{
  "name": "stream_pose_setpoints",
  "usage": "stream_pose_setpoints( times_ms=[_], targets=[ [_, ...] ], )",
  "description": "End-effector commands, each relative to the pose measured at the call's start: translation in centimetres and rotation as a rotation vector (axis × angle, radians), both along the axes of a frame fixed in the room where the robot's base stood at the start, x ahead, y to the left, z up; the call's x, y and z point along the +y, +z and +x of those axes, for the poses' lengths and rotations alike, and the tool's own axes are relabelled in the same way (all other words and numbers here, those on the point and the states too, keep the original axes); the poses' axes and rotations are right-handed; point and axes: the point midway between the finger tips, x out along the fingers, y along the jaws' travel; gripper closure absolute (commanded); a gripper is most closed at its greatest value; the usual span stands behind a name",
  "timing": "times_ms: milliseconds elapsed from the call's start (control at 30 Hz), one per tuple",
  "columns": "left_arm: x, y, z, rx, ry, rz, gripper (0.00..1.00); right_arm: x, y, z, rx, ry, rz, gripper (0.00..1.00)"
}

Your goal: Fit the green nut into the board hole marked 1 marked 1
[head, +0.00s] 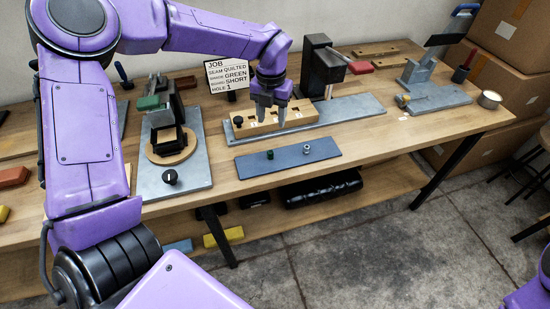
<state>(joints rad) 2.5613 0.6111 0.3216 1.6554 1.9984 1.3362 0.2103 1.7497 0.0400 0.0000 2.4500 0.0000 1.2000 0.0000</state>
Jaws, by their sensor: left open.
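The green nut (270,155) is a small dark-green piece on the blue-grey mat (245,168) at the front of the bench. The wooden board (302,111) with a row of holes lies behind the mat; a dark knob stands at its left end. Labels on its front are too small to read surely. My left gripper (272,117) points down at the board, open, with nothing seen between its fingers. It hides part of the board and is behind the green nut, apart from it. My right gripper is not in view.
A grey nut (306,148) stands on the mat to the right of the green one. A job sign (229,74) reads green, short, hole 1. A dark press (321,67) stands at the right behind the board, and a black-framed fixture (170,140) at the left.

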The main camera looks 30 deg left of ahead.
Motion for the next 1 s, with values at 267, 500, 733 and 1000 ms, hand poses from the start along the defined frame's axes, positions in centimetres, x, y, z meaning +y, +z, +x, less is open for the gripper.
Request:
stream_pose_setpoints(
  times_ms=[267, 500, 733, 1000],
  targets=[
    [0.2, -3.6, -0.1, 0.001, 0.003, 0.001, 0.5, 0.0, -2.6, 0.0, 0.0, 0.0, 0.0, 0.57],
    [0.1, -7.5, -0.1, 0.002, 0.002, 0.0, 0.5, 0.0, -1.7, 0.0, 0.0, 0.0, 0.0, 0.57],
    [0.1, -10.7, -0.5, 0.006, -0.001, 0.003, 0.5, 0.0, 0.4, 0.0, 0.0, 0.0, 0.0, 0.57],
    [0.1, -13.3, -0.4, -0.001, 0.001, 0.0, 0.5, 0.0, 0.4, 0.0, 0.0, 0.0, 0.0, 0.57]
  ],
)
